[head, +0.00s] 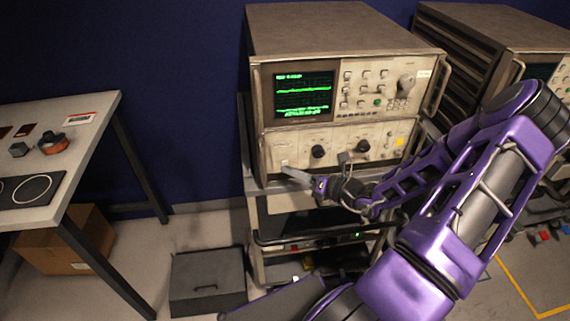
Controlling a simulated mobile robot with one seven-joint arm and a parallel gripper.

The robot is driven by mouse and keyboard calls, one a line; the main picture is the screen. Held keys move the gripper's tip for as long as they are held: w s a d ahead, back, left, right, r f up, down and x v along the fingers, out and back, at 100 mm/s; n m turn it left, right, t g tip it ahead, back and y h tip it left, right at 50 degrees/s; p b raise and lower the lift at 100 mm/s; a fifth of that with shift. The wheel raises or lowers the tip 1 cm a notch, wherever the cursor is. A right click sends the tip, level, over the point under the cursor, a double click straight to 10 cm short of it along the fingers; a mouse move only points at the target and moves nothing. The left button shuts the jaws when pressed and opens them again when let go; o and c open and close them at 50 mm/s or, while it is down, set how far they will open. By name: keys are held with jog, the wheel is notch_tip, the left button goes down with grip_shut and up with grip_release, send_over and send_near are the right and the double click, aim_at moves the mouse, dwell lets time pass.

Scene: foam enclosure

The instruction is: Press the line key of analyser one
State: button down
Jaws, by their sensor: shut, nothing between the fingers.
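The analyser (345,40) stands on a rack at the centre of the head view, its green screen (303,91) lit with a trace. Its lower panel (335,137) carries dark knobs and a pale square key (285,162) at the lower left. I cannot read a label on this key. My gripper (287,170) is shut and empty, its fingertips at the lower left of that panel, just below and beside the pale key. I cannot tell whether the tips touch the key or panel. My purple arm reaches in from the right and hides part of the rack.
A second similar instrument (505,30) stands at the right. A table (85,125) with small items is at the left, with a cardboard box (65,243) under it. A blue wall is behind.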

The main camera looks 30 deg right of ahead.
jog(key=shift+w+d, duration=0.1)
jog(key=shift+w, duration=0.3)
jog(key=shift+w, duration=0.15)
dwell(0.4)
jog(key=shift+s+p, duration=0.5)
jog(key=shift+s, duration=0.1)
jog(key=shift+s, duration=0.15)
jog(key=s, duration=0.1)
jog(key=s+a, duration=0.1)
jog(key=s, duration=0.1)
jog(key=s+a, duration=0.1)
jog(key=s, duration=0.1)
jog(key=shift+s+p, duration=0.25)
jog(key=shift+p, duration=0.05)
dwell(0.3)
